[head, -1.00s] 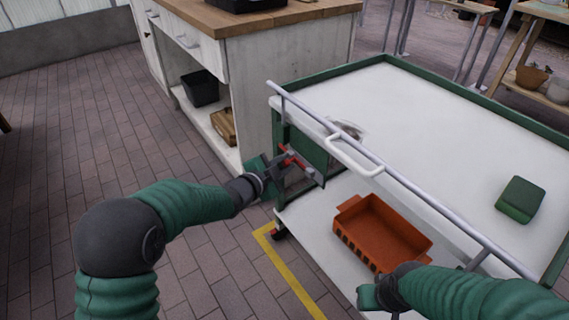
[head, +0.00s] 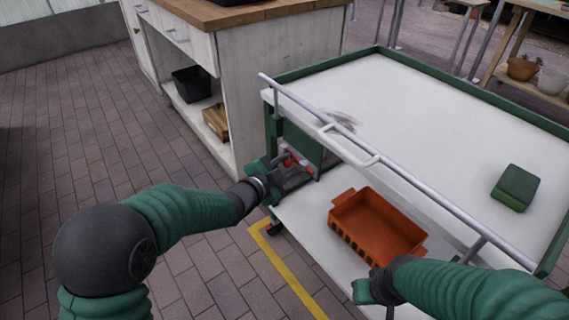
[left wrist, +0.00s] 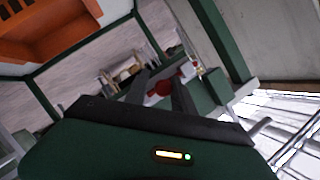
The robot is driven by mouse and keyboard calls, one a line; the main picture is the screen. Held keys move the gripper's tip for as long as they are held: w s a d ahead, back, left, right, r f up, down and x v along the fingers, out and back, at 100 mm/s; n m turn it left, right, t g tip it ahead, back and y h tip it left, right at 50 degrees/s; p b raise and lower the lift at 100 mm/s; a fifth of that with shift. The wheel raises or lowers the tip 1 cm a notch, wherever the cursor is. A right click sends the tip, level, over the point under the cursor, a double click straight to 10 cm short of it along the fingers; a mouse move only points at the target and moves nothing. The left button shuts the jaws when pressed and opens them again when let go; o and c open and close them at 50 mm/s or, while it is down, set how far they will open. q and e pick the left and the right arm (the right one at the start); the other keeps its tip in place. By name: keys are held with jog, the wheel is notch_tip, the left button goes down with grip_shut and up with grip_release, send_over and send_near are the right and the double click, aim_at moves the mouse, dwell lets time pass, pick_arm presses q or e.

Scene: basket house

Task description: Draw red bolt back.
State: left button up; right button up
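The red bolt (head: 287,162) is on the green panel (head: 305,147) at the left end of the white-and-green cart, under its top. In the left wrist view the red bolt (left wrist: 163,87) shows between the two dark fingers. My left gripper (head: 284,168) is at the bolt, with its fingers spread on either side of it. The fingers look apart; contact with the bolt cannot be made out. My right gripper (head: 366,292) is low at the front of the cart, away from the bolt, and its fingers are mostly hidden.
The cart's white top (head: 420,130) carries a green block (head: 515,187). A grey rail (head: 400,172) runs along its near edge. An orange crate (head: 376,228) sits on the lower shelf. A wooden-topped cabinet (head: 255,75) stands behind. Brick floor at the left is clear.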

pick_arm(q)
jog(key=shift+o, duration=1.4)
jog(key=shift+r, duration=0.15)
jog(key=p+v, duration=0.6)
jog(key=v, duration=1)
jog(key=shift+s+p, duration=0.3)
jog(key=shift+s, duration=0.1)
jog(key=shift+a, duration=0.15)
